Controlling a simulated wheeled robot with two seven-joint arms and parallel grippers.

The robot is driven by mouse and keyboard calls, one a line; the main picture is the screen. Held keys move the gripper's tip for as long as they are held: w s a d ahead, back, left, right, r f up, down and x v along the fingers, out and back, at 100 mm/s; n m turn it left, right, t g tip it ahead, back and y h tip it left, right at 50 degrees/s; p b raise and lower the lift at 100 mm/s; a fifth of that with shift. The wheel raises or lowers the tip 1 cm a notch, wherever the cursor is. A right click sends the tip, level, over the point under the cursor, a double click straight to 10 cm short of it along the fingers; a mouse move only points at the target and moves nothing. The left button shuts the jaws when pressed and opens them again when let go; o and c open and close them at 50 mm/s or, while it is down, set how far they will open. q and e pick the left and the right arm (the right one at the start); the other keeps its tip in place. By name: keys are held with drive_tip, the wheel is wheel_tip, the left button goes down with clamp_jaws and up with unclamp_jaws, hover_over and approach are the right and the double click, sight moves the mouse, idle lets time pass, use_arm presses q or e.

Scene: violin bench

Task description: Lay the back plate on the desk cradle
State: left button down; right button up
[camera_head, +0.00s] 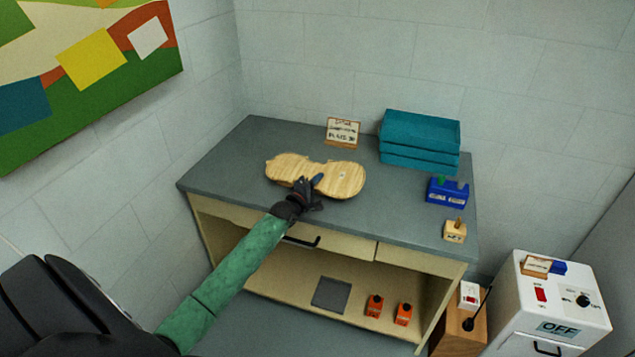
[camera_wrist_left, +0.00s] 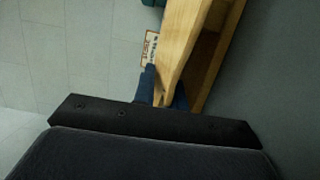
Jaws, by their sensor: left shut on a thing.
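The back plate (camera_head: 335,178), pale striped wood in a violin outline, is over the middle of the grey desk. My left gripper (camera_head: 313,183) is shut on its near edge at the waist. In the left wrist view the plate (camera_wrist_left: 186,35) shows nearly edge-on between the dark blue fingers (camera_wrist_left: 165,92). A second wooden strip (camera_wrist_left: 212,68) lies right beside it there; I cannot tell if it is the cradle. I cannot make out the cradle in the head view, nor whether the plate rests on anything. My right gripper is not in view.
The desk (camera_head: 228,165) has a small sign (camera_head: 342,132), stacked teal trays (camera_head: 420,138), a blue holder (camera_head: 447,192) and a small wooden block (camera_head: 455,231). Orange bottles (camera_head: 375,305) stand on the shelf below. A white machine (camera_head: 550,305) stands at right. The desk's left end is clear.

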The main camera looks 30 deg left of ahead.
use_arm(q)
drive_tip(key=shift+f, duration=0.3)
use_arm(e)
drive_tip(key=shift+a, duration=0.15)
use_arm(q)
drive_tip(key=shift+d+f, duration=0.1)
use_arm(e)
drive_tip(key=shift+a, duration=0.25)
